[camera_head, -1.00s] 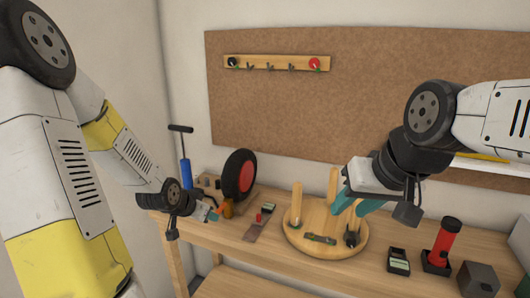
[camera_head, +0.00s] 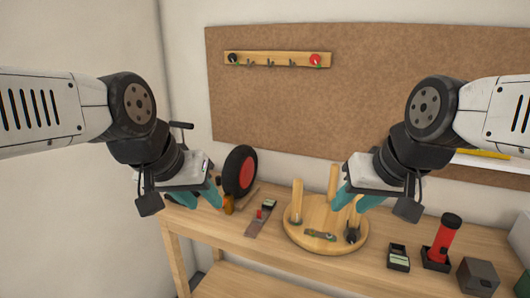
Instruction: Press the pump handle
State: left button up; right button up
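The pump's dark T-shaped handle (camera_head: 181,125) shows at the left of the head view, just behind my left arm. The pump's blue body is hidden behind that arm. My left gripper (camera_head: 202,199) is in front of the pump, lower than the handle and to its right. Its teal fingers are apart, with nothing seen between them. My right gripper (camera_head: 355,201) hangs over the round wooden stool top, far to the right of the pump. Its teal fingers are also apart and appear empty.
The wooden workbench (camera_head: 285,265) holds a black wheel with a red hub (camera_head: 246,173), an upturned round wooden stool (camera_head: 300,238), a red flashlight (camera_head: 446,235) and a dark grey box (camera_head: 477,278). A pegboard (camera_head: 380,90) with a hook rail (camera_head: 277,61) is behind.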

aim_at(181, 125)
jog(key=u, duration=0.55)
jog(key=i+j+u, duration=0.15)
jog(key=i, duration=0.25)
jog(key=i+u, duration=0.15)
jog(key=i, duration=0.2)
jog(key=i+l+u, duration=0.15)
jog(key=u, duration=0.2)
